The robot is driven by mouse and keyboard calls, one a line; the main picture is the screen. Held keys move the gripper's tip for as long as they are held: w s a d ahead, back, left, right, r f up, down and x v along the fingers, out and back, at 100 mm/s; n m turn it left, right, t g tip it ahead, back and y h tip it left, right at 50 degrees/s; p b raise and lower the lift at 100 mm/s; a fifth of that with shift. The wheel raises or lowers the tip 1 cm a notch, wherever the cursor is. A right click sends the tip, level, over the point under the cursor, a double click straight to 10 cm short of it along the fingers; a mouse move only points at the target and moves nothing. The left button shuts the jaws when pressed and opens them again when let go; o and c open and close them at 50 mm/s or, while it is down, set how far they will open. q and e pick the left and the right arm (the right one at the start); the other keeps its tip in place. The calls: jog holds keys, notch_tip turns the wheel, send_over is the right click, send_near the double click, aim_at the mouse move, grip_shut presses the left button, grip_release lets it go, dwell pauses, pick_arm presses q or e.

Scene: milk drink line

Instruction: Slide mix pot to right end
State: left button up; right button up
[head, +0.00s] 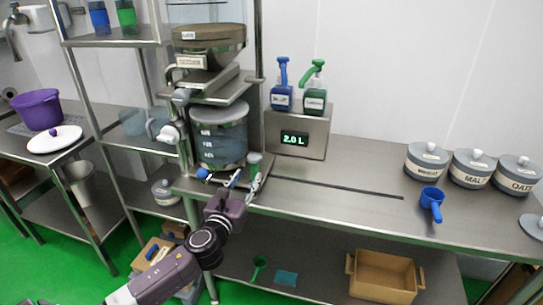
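The mix pot appears to be the bluish see-through pot (221,148) with a grey lid and pale markings. It stands upright under the dispenser at the left end of the steel bench (335,222). A dark straight slot (340,188) runs along the bench to the right of it. My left gripper (246,180) is at the bench's front edge, just in front of the pot's lower right side. Its fingers look spread apart; whether they touch the pot or a small fitting there is hidden. My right gripper is not in view.
A display box (297,138) reading 2.0 L carries a blue and a green pump bottle behind the slot. A blue scoop (431,203) and lidded canisters (427,160) stand at the right. The bench along the slot is clear. A wooden crate (384,277) is below.

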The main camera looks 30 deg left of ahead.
aim_at(253, 166)
pick_arm(q)
jog(key=shift+w+a+r, duration=0.1)
jog(key=shift+w+r, duration=0.3)
jog(key=shift+r, duration=0.1)
jog(key=shift+p+x, duration=0.3)
jog(key=shift+x, duration=3)
jog(key=shift+f, duration=0.1)
jog(key=shift+c, duration=0.3)
grip_shut()
